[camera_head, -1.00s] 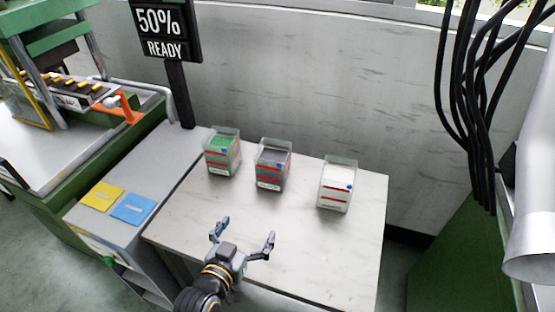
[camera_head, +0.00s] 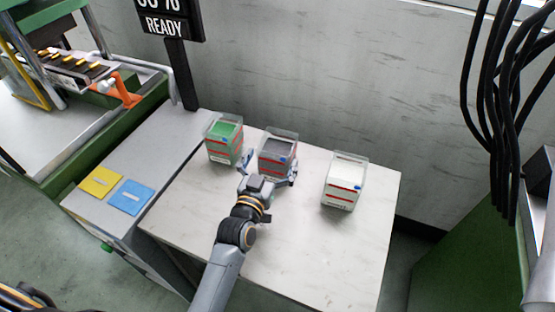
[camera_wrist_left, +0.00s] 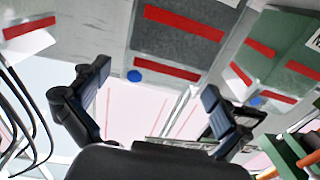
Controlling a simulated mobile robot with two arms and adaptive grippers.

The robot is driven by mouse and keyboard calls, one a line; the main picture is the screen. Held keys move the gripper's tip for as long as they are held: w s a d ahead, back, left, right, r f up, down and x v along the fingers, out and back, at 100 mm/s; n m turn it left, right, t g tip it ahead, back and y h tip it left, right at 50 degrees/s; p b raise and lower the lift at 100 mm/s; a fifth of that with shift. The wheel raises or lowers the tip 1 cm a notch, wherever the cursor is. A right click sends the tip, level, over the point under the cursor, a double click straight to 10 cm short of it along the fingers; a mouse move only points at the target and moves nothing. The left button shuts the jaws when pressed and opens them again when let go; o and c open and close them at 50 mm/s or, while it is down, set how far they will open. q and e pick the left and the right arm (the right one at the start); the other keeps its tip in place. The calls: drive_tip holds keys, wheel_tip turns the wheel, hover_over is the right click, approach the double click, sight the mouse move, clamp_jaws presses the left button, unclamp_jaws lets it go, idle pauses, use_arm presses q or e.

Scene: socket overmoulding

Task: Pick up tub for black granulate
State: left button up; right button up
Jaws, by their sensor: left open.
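The tub of black granulate (camera_head: 277,147) stands in the middle of three clear tubs with red bands on the pale table (camera_head: 270,240). My left gripper (camera_head: 270,172) is open, with its fingers at the near side of this tub, one towards each side. In the left wrist view the gripper (camera_wrist_left: 150,105) shows both fingers spread, with the dark-filled tub (camera_wrist_left: 178,35) beyond and between them. Whether the fingers touch the tub I cannot tell. The tub's lower front is hidden by the gripper in the head view. My right gripper is not in view.
A tub of green granulate (camera_head: 224,142) stands close on the left, and a tub of white granulate (camera_head: 343,182) on the right with a wider gap. Yellow (camera_head: 101,181) and blue (camera_head: 131,197) pads lie on the grey cabinet. A wall is behind the table.

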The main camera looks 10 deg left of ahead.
sight(282, 133)
use_arm(q)
drive_tip(key=w, duration=0.4)
drive_tip(key=shift+w+f, duration=0.1)
drive_tip(key=shift+w, duration=0.2)
drive_tip(key=shift+w+d, duration=0.1)
drive_tip(key=shift+w, duration=0.25)
drive_tip(key=shift+s, duration=0.1)
drive_tip(key=c, duration=1.5)
drive_tip(key=shift+c, duration=0.7)
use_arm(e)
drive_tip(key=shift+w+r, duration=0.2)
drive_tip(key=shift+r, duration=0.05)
use_arm(q)
drive_tip(key=shift+r+p, duration=0.2)
drive_tip(key=shift+p, duration=0.1)
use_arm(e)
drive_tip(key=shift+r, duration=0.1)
